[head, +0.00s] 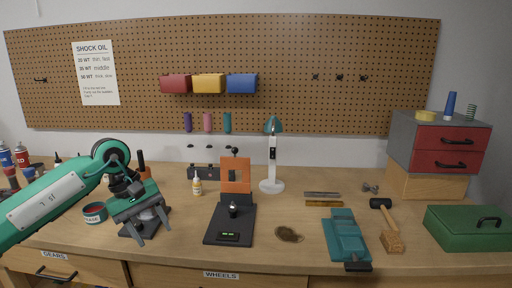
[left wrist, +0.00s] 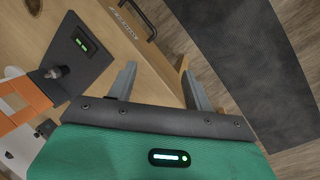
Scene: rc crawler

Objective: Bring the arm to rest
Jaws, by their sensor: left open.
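My left arm (head: 50,200) is teal and white and comes in from the left. My left gripper (head: 152,234) is over the front left part of the workbench (head: 280,264), with its fingers pointing down and toward the front edge. In the left wrist view the two grey fingers of this gripper (left wrist: 158,72) are spread apart with nothing between them. Beyond them show the bench's front and the floor. My right arm and gripper are not in view.
A black stand (head: 215,226) with an orange plate (head: 235,172) is right of the gripper. A red-and-teal tin (head: 95,213) is close on its left. A teal vise-like tool (head: 345,237), a mallet (head: 392,240) and a green toolbox (head: 465,228) stand farther right.

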